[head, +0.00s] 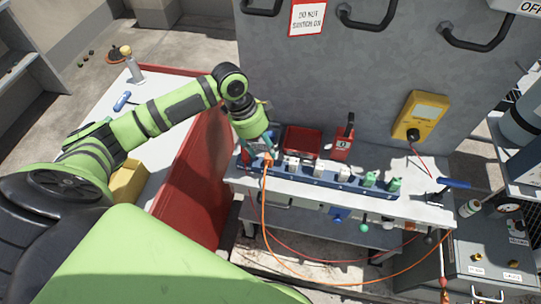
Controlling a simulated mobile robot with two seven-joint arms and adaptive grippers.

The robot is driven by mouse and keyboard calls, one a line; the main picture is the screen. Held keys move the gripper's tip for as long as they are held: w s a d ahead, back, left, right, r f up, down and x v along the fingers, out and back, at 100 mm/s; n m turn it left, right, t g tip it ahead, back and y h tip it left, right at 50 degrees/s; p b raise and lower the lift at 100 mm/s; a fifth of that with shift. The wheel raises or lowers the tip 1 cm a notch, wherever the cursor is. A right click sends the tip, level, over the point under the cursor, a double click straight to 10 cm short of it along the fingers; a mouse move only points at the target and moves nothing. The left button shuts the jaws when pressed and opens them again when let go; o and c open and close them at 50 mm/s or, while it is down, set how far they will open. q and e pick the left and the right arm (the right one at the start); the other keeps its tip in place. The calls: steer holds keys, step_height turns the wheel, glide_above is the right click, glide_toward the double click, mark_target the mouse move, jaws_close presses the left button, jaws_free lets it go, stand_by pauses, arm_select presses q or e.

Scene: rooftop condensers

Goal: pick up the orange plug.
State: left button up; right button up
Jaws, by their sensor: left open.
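The orange plug (268,159) is small and stands at the left end of a blue rail (310,175) on a narrow light bench. An orange cable (264,205) hangs from it over the bench's front edge. My left gripper (262,152) is open and points down right at the plug. Its fingers partly cover the plug, and I cannot tell whether they touch it. My right gripper is not in view.
White and green plugs (369,179) stand along the rail to the right. Behind are a red tray (303,140) and a red lockout box (343,142). A yellow meter (420,115) is on the grey cabinet wall. A blue-handled tool (455,183) lies at the bench's right end.

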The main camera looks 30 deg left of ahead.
mark_target(269, 156)
arm_select(q)
steer(key=x, duration=0.2)
steer(key=shift+d+f+p, duration=0.25)
steer(key=shift+f+p, duration=0.05)
steer(key=shift+p, duration=0.05)
steer(key=shift+w+d+f, duration=0.1)
steer(key=shift+w+f, duration=0.1)
steer(key=shift+f, duration=0.4)
steer(key=c, duration=1)
steer(key=shift+o, duration=0.2)
steer(key=shift+r, duration=0.35)
step_height(269, 156, up, 4)
steer(key=shift+f+b, duration=0.25)
steer(key=shift+b, duration=0.55)
steer(key=d+r+b, duration=0.2)
steer(key=d+r, duration=0.5)
steer(key=d, duration=0.4)
steer(key=shift+s+d, duration=0.35)
steer(key=shift+s, duration=0.1)
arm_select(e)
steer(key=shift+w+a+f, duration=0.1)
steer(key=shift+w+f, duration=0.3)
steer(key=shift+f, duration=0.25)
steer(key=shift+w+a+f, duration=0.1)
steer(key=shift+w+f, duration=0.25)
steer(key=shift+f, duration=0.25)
